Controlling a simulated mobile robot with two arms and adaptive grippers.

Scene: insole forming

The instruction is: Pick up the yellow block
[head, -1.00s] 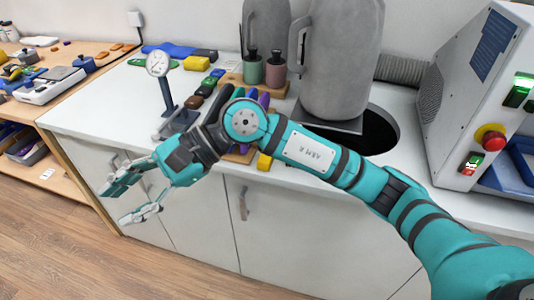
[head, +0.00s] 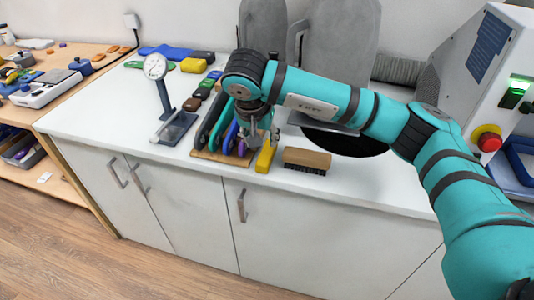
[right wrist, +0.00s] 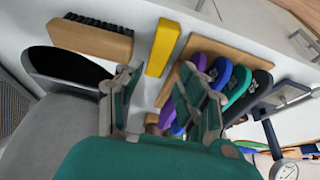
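The yellow block (head: 266,156) stands near the counter's front edge, between a rack of colored insoles and a wooden brush. In the right wrist view the yellow block (right wrist: 163,47) shows upright in the picture, ahead of the gap between my fingers. My left gripper is not in view.
The insole rack (head: 222,156) stands close on the block's left. The wooden brush (head: 307,159) lies on its right. A dial gauge on a stand (head: 163,95) is farther left. Another yellow item (head: 193,65) lies at the back. A round dark opening (head: 345,143) is behind the brush.

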